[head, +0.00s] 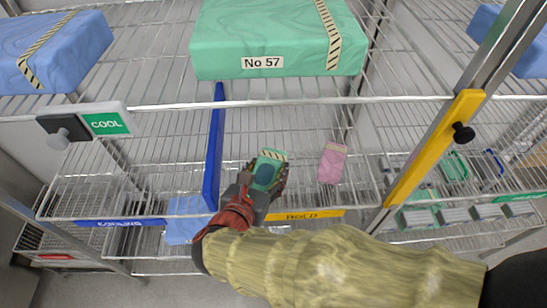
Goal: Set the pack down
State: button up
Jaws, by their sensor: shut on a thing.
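My gripper (266,176) is shut on a small green pack (270,158) with a striped tape band along its far edge. The gripper and pack are over the wire shelf (305,192), right of the blue divider (213,150), in the section with the yellow label that seems to read HOLD (300,215). I cannot tell whether the pack touches the wires. Part of the pack is hidden by the gripper.
A pink pack (332,163) lies to the right on the same shelf. A large green pack marked No 57 (275,35) and a blue pack (55,50) rest on the shelf above. A yellow-banded post (430,150) stands right. Bare wire shows between gripper and pink pack.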

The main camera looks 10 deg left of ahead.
aim_at(265, 158)
jog(key=w+f, duration=0.1)
jog(key=w, duration=0.1)
jog(key=w+a+f+b, duration=0.1)
jog(key=w, duration=0.1)
jog(key=w+f, duration=0.1)
jog(key=w, duration=0.1)
jog(key=shift+a+b, duration=0.3)
jog(key=shift+a, duration=0.1)
jog(key=w+f, duration=0.1)
jog(key=w+a+f+b, duration=0.1)
jog(key=f, duration=0.1)
jog(key=w+f, duration=0.1)
jog(key=shift+w+a+f+b, duration=0.2)
jog(key=shift+w+f+b, duration=0.15)
jog(key=shift+w+f, duration=0.15)
jog(key=shift+f, duration=0.05)
jog(key=shift+w+a+f+b, duration=0.15)
jog(key=shift+f+b, duration=0.35)
jog(key=shift+f, duration=0.4)
jog(key=shift+w+f+b, duration=0.1)
jog(key=shift+f+b, duration=0.35)
jog(key=shift+f, duration=0.45)
jog(key=shift+f, duration=0.15)
jog(key=o, duration=1.4)
